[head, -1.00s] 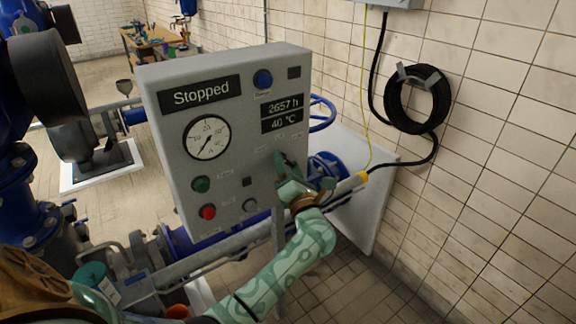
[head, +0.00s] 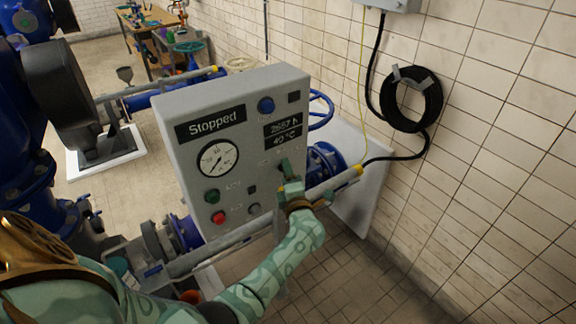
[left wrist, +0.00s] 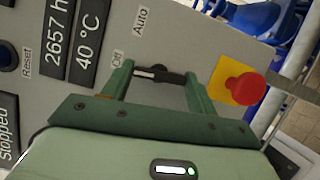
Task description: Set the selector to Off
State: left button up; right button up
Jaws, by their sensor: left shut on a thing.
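The grey control panel (head: 180,150) reads "Stopped" in the head view. My left gripper (head: 286,171) is at the lower right of its front face. In the left wrist view the gripper (left wrist: 161,73) is shut on the selector (left wrist: 162,75), a black knob with a white mark, one finger at each end. The mark points left in that view, roughly toward the Off label (left wrist: 118,57). The Auto label (left wrist: 140,20) is farther up. In the head view the gripper hides the selector. My right gripper is not in view.
A red button on a yellow plate (left wrist: 242,86) is close beside one finger. The panel also carries a green button (head: 212,196), a red button (head: 218,217) and a gauge (head: 218,158). Blue pipework stands behind it; a tiled wall with a coiled hose (head: 412,98) is at right.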

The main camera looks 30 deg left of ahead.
pick_arm(q)
jog(key=shift+r+m+p, duration=0.1)
jog(key=shift+m+p, duration=0.5)
jog(key=shift+p, duration=0.1)
jog(key=o, duration=1)
jog(key=shift+w, duration=0.1)
jog(key=shift+d, duration=0.1)
